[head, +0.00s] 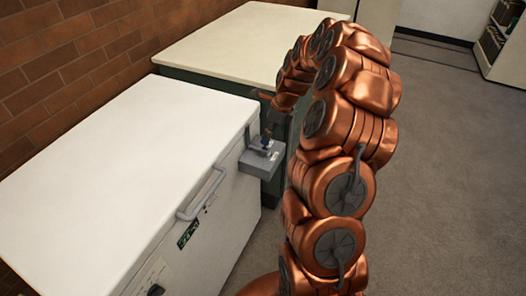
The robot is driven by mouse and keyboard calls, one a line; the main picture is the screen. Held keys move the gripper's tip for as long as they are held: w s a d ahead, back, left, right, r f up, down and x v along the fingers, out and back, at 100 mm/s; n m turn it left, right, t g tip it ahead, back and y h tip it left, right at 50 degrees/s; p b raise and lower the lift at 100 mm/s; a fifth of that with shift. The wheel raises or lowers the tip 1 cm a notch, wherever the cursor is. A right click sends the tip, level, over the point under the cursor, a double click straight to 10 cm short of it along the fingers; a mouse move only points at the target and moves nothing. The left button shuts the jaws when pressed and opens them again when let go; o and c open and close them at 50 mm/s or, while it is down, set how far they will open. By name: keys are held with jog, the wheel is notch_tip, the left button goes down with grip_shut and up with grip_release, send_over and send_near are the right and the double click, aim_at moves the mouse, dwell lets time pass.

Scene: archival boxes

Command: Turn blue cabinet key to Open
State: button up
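A small blue key (266,142) stands at a grey lock box (260,161) that juts from the front of the white chest-like cabinet (105,165), near its right corner. The key is too small to tell which way it is turned. My arm arches over from the right, and my gripper (262,96) is at its end, above the key and apart from it in the picture. The gripper is small, dark and partly hidden by my arm, so its opening cannot be made out.
The white cabinet has a grey handle (203,195) and a green label (188,234) on its front. A cream-topped dark green cabinet (235,45) stands behind it, beside a brick wall (60,60). Open grey floor (445,170) lies to the right.

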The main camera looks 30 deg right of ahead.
aim_at(260, 149)
jog(key=shift+x, duration=2.35)
grip_shut()
